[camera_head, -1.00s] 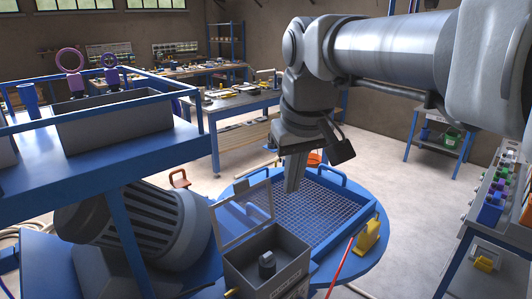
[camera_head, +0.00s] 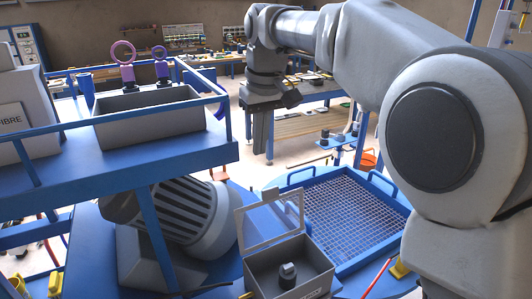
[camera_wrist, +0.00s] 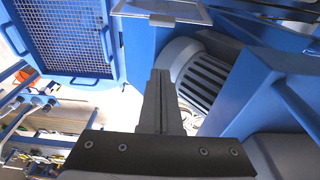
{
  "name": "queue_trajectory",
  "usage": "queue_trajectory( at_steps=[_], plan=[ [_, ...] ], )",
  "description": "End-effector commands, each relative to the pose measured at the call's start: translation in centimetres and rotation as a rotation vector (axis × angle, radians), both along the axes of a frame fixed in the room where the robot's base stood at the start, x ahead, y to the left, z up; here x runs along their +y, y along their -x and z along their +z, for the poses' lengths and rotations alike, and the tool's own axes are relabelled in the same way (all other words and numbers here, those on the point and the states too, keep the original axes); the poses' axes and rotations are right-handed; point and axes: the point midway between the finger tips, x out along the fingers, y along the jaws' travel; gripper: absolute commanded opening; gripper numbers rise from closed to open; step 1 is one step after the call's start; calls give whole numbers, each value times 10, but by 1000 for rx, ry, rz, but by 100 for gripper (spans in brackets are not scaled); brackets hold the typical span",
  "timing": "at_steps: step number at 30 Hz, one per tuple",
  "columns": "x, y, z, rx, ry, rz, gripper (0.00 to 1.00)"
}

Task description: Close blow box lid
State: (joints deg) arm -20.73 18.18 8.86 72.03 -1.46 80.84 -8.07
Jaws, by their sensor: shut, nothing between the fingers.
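The blow box (camera_head: 318,276) is an open grey box at the bottom centre of the head view, with a dark knob-like part inside. Its lid (camera_head: 243,238), a grey frame around a clear pane, stands raised at the box's far side, tilted back. My gripper (camera_head: 262,150) points down, shut and empty, above and behind the raised lid, apart from it in the picture. In the wrist view the shut fingers (camera_wrist: 161,76) show in the middle, and part of the lid frame (camera_wrist: 175,19) shows at the top edge. The box's inside is hidden there.
A blue-framed mesh grate (camera_head: 350,215) lies right of the box. A ribbed grey motor (camera_head: 185,215) is to the left. A blue raised platform with rails (camera_head: 120,165) holds a grey bin (camera_head: 150,121). Benches stand behind.

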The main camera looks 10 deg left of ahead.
Motion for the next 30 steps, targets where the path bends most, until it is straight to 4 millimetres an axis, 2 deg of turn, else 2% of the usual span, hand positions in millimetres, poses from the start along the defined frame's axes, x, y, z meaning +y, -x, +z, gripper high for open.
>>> queue_trajectory(
  at_steps=[12,21,30],
  plan=[
    [7,-10,-88,3,2,-1,0],
    [-12,16,-79,-2,-1,-2,0],
    [-16,21,-78,-1,0,-1,0]
  ],
)
